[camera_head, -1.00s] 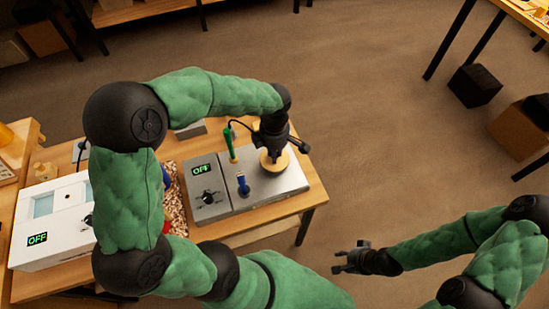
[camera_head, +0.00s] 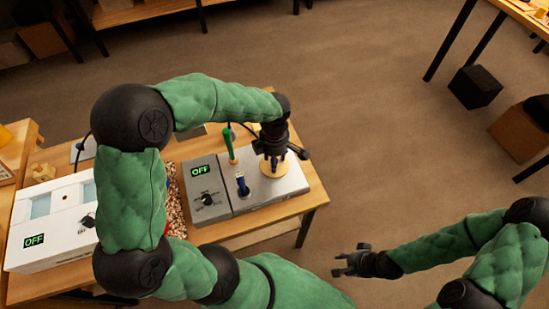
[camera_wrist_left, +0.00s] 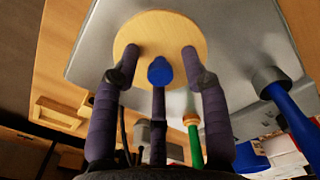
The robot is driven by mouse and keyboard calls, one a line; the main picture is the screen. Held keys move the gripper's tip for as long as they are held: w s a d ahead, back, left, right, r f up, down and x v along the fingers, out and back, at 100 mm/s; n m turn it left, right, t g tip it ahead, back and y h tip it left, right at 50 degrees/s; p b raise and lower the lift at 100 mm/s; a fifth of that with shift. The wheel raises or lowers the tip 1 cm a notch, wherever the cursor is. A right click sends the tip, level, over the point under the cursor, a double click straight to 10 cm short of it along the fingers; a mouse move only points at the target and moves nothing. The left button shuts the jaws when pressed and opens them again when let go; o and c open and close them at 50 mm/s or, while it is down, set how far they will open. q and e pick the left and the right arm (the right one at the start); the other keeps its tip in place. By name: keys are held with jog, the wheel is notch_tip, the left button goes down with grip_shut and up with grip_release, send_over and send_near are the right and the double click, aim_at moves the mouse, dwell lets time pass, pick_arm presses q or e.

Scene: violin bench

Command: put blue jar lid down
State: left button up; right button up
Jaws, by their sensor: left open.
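My left gripper (camera_head: 272,160) points down over a round wooden disc (camera_head: 284,166) on top of a grey device (camera_head: 224,203). In the left wrist view, its dark purple fingers (camera_wrist_left: 160,75) are spread apart, with the tips over or near the disc (camera_wrist_left: 160,24). A small blue piece (camera_wrist_left: 160,69) shows between the outer fingers, in front of the disc and at the end of the middle finger. It may be the blue jar lid; I cannot tell whether it touches the disc. My right gripper (camera_head: 345,262) is open and empty, away from the table.
A blue-handled tool (camera_head: 241,183) and a green-handled tool (camera_head: 229,145) stand upright at the device, close to my left gripper. A white box (camera_head: 55,228) reading OFF stands at the table's left.

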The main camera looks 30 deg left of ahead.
pick_arm(q)
notch_tip(320, 180, up, 12)
jog(key=p, duration=0.4)
jog(key=shift+r, duration=0.15)
dwell(0.5)
